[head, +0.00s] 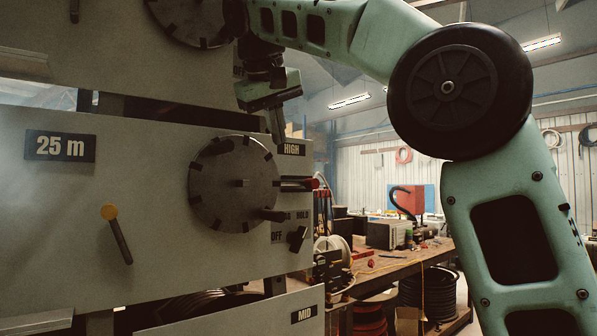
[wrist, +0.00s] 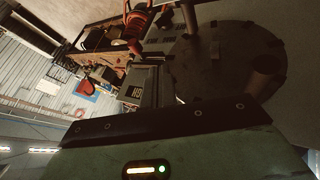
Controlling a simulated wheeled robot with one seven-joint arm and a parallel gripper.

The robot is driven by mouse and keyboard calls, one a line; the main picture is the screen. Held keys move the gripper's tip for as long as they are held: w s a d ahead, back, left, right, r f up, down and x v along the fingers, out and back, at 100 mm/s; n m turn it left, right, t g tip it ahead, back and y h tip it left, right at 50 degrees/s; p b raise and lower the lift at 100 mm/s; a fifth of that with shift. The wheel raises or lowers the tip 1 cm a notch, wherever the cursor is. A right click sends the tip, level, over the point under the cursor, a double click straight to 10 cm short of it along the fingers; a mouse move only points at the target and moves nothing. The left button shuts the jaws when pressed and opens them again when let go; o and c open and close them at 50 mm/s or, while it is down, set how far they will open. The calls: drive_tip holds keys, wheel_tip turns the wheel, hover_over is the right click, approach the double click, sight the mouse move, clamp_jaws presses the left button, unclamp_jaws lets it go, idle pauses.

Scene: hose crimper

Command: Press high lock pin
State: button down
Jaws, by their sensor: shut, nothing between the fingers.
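The high panel (head: 150,175) carries a round dark metal disk (head: 233,183) with notches in its rim, beside the HIGH label (head: 291,149). A thin rod with a red tip (head: 312,184), seemingly the lock pin, sticks out at the disk's right, below the label. My gripper (head: 278,138) is shut and empty. It points down beside the disk's upper right edge and the label, above the red-tipped rod, apart from it.
A yellow-ended handle (head: 115,230) juts from the panel at left. The upper panel (head: 120,50) overhangs my gripper's space. A cluttered workbench (head: 400,262) stands behind at right.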

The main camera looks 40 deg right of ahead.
sight(295, 184)
idle(0.3)
drive_tip(key=w+d+f+p, duration=0.2)
drive_tip(key=w+d+f, duration=0.2)
drive_tip(key=d+f, duration=0.4)
drive_tip(key=shift+d, duration=0.25)
idle(0.3)
drive_tip(key=d, duration=0.3)
drive_tip(key=shift+d+p, duration=0.3)
drive_tip(key=shift+p, duration=0.05)
drive_tip(key=shift+w+a, duration=0.1)
